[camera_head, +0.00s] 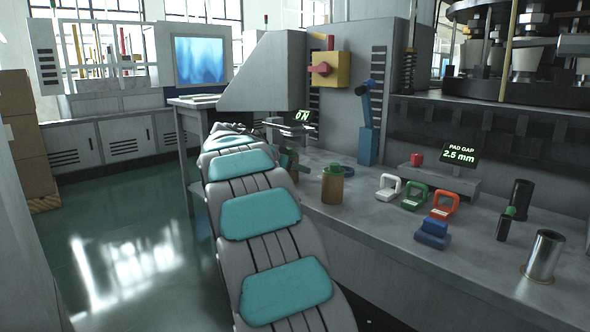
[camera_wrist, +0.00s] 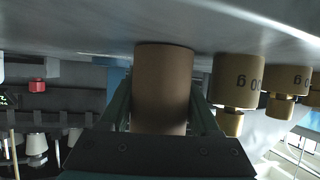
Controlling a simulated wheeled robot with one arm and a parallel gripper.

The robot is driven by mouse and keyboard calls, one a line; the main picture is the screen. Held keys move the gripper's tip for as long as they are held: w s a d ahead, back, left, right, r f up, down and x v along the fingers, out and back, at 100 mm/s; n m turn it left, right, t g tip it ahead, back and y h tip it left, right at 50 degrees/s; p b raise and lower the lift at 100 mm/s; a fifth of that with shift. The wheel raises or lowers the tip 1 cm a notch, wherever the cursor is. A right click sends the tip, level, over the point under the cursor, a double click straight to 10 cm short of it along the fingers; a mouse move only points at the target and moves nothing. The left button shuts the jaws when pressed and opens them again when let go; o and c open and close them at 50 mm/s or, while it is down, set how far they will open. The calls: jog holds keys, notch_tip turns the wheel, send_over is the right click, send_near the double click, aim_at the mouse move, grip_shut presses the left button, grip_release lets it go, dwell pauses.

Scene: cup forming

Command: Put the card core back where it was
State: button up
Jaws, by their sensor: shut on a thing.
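The card core (camera_wrist: 162,85) is a plain brown cylinder. In the upside-down wrist view it stands upright between the two dark green fingers of my gripper (camera_wrist: 163,115), which are shut on it. Its lower end is close to the grey bench top (camera_wrist: 120,25); I cannot tell whether it touches.
Brass weights (camera_wrist: 238,82) stand beside the core. In the head view, a brown cylinder with a green top (camera_head: 332,187), white (camera_head: 389,188), green (camera_head: 414,196) and orange (camera_head: 444,206) handled pieces, a blue block (camera_head: 433,230) and a metal cup (camera_head: 545,256) occupy the bench (camera_head: 400,245).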

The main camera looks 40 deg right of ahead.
jog(key=shift+f, duration=0.1)
jog(key=o, duration=1.1)
jog(key=shift+c, duration=0.2)
jog(key=v, duration=1.2)
